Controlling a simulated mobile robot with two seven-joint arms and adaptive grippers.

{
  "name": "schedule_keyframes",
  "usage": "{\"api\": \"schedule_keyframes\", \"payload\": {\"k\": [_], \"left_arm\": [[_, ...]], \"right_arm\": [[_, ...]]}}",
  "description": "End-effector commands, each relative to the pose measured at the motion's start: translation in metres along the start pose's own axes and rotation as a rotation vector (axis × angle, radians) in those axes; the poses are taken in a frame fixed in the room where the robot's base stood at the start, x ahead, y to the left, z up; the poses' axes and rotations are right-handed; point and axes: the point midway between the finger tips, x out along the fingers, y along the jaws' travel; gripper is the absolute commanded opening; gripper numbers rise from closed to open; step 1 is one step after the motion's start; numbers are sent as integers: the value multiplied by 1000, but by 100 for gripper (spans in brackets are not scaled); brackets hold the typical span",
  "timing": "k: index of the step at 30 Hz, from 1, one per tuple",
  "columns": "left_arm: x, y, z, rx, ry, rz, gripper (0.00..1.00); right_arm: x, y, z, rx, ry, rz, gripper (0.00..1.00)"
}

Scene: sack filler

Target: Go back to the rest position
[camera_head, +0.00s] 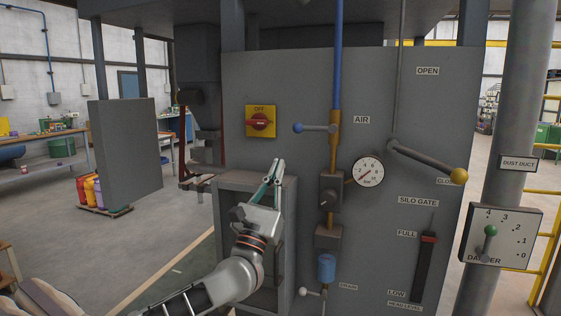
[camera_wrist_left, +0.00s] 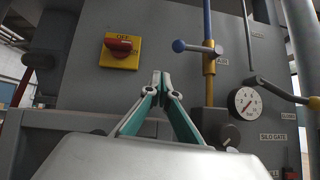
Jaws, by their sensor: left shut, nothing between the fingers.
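My left gripper (camera_head: 278,163) is shut and empty, raised in front of the grey sack filler panel (camera_head: 300,90). Its fingertips point up, below and slightly right of the red rotary switch (camera_head: 261,122) on its yellow plate, apart from it. In the left wrist view the closed gripper (camera_wrist_left: 161,76) shows its fingertips together, with the red switch (camera_wrist_left: 118,45) to the upper left and the blue-knobbed air valve lever (camera_wrist_left: 195,47) to the upper right. My right gripper is not in view.
The pressure gauge (camera_head: 368,171), the silo gate lever (camera_head: 425,160) with its yellow knob and the damper box (camera_head: 501,236) are to the right. An open grey cabinet door (camera_head: 126,150) stands left. A drain valve (camera_head: 312,293) is low down. Floor at left is partly clear.

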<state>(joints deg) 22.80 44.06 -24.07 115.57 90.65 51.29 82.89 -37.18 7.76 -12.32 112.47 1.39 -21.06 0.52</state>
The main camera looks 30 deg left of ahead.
Motion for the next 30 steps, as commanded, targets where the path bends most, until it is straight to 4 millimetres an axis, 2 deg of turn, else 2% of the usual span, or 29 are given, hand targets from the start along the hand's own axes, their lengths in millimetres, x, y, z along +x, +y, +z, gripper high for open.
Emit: {"api": "schedule_keyframes", "payload": {"k": [1, 3, 9, 22, 26, 29, 30], "left_arm": [[-13, 1, -2, 0, 2, -2, 0], [-27, 3, -2, 0, 3, -3, 0], [-54, 7, 0, 0, 0, -1, 0], [-68, 6, 0, 27, -2, -9, 0], [-95, -21, -16, 235, -8, -85, 0], [-136, -58, -38, 535, -26, -199, 0], [-156, -74, -49, 669, -36, -253, 0]], "right_arm": [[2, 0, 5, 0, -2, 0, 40], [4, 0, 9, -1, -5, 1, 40], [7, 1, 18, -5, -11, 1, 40], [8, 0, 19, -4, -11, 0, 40], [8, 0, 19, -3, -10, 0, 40], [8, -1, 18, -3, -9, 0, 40], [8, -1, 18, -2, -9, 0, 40]]}}
